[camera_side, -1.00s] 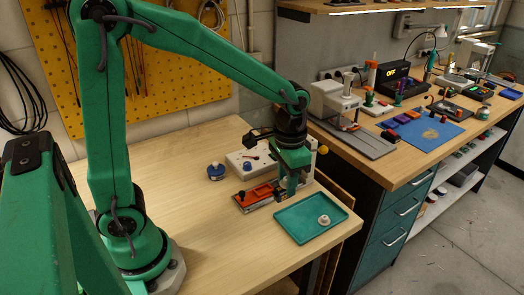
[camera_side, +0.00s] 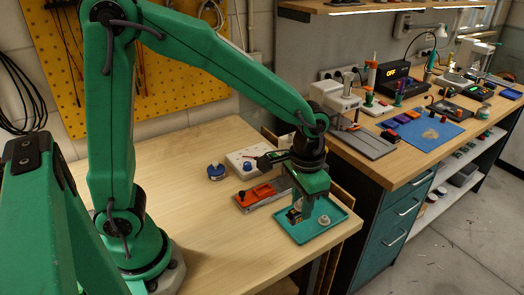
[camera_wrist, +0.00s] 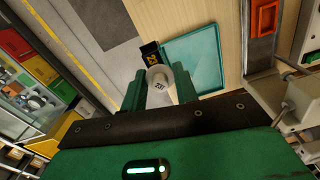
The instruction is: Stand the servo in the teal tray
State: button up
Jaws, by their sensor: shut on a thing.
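The teal tray (camera_side: 342,216) lies near the right front corner of the wooden bench; part of it shows in the wrist view (camera_wrist: 205,60). A small white round piece (camera_side: 324,221) lies in it. My gripper (camera_side: 302,207) is over the tray's left part, shut on the servo (camera_side: 294,215). The servo is dark with a yellow-orange label and shows low beside the jaws. In the wrist view the servo (camera_wrist: 152,52) shows beyond a white round part between the jaws. Whether the servo touches the tray floor I cannot tell.
A blue-topped round piece (camera_side: 216,171) and a white panel (camera_side: 243,160) stand farther back. The bench's left middle is clear. A second bench is at the right.

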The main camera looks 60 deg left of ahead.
jog(key=w+a+f, duration=0.4)
jog(key=a, duration=0.1)
jog(key=w+a+f, duration=0.1)
jog(key=a+f, duration=0.1)
jog(key=a, duration=0.1)
jog(key=shift+w+a, duration=0.1)
jog(key=shift+w, duration=0.3)
jog(key=shift+f, duration=2)
jog(key=shift+f, duration=0.15)
jog(key=o, duration=0.9)
jog(key=shift+o, duration=0.2)
notch_tip(320, 180, up, 12)
jog(key=shift+r, duration=0.2)
